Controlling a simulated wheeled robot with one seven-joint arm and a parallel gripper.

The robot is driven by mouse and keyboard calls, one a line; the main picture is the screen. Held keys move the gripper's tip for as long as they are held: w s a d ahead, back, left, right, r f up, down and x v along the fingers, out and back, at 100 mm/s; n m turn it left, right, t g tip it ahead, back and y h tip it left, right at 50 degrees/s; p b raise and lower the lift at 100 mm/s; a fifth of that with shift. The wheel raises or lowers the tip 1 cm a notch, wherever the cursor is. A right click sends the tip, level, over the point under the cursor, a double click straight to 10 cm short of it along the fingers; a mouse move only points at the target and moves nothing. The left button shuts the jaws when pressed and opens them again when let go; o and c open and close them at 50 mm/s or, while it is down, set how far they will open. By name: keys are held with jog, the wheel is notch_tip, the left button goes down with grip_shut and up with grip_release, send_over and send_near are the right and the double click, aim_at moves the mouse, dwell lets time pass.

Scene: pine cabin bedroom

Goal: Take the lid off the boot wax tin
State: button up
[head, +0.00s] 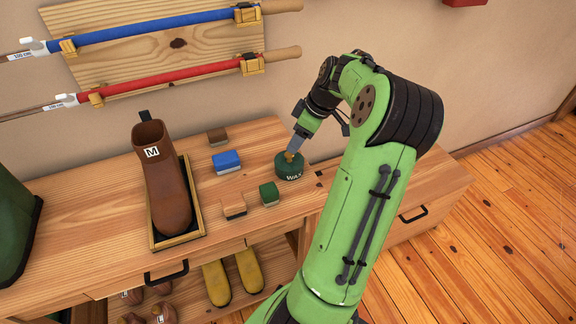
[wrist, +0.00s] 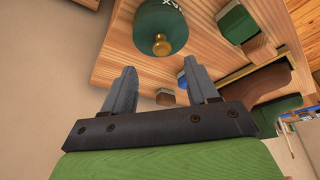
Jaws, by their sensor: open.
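The boot wax tin (head: 287,170) is a dark green round tin marked "WAX", standing upright on the wooden bench top. It also shows at the top of the wrist view (wrist: 160,17). Its lid is on and has a small brass knob (wrist: 161,46). My gripper (head: 294,149) is at the knob from above, tilted. In the wrist view my gripper (wrist: 160,68) is open, with its two fingers apart and nothing held. The knob lies just beyond the fingertips, in line with the gap between them. I cannot tell whether a finger touches it.
Several brushes, including a blue one (head: 226,161) and a green one (head: 269,193), lie left of the tin. A brown boot (head: 166,185) stands in a wooden tray (head: 195,213). Ski poles hang on the wall.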

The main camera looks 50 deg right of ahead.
aim_at(289, 158)
jog(key=b+x, duration=0.2)
jog(key=x, duration=0.4)
jog(key=shift+s+a+b, duration=0.1)
jog(key=shift+a+b, duration=0.05)
jog(key=shift+b, duration=0.15)
jog(key=shift+r, duration=0.15)
